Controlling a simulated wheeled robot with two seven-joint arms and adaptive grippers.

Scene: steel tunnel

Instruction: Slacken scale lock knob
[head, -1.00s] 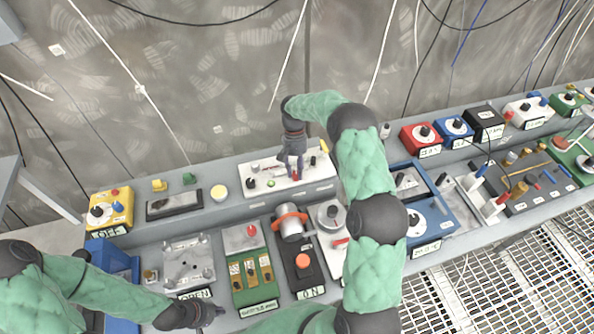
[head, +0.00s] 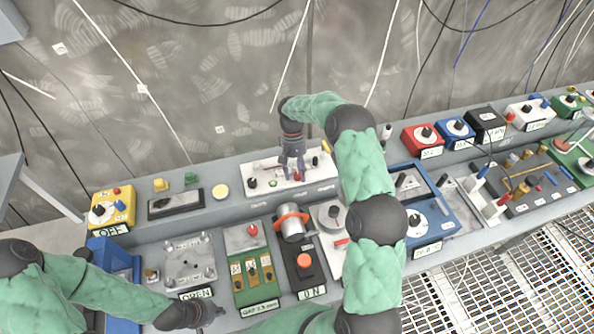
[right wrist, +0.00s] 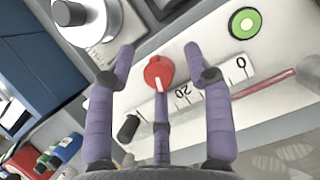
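A white scale panel (head: 262,172) stands on the back ledge of the bench. In the right wrist view, a round red knob (right wrist: 158,72) with a white pointer line sits on this panel beside a white scale strip (right wrist: 205,92) marked 0 and 20. My right gripper (head: 294,172) is over the panel from above. In the right wrist view its purple fingers (right wrist: 160,62) are spread apart around the red knob, with gaps showing between fingers and knob. My left gripper (head: 214,312) is low at the left, near the OPEN label; its fingers are too small to judge.
The scale panel also carries a green round button (right wrist: 244,23) and a black knob (right wrist: 129,126). In front are a dark box with a red button (head: 304,260), a metal cylinder with an orange ring (head: 292,222) and a white dial (head: 331,214). A yellow box (head: 112,208) stands left.

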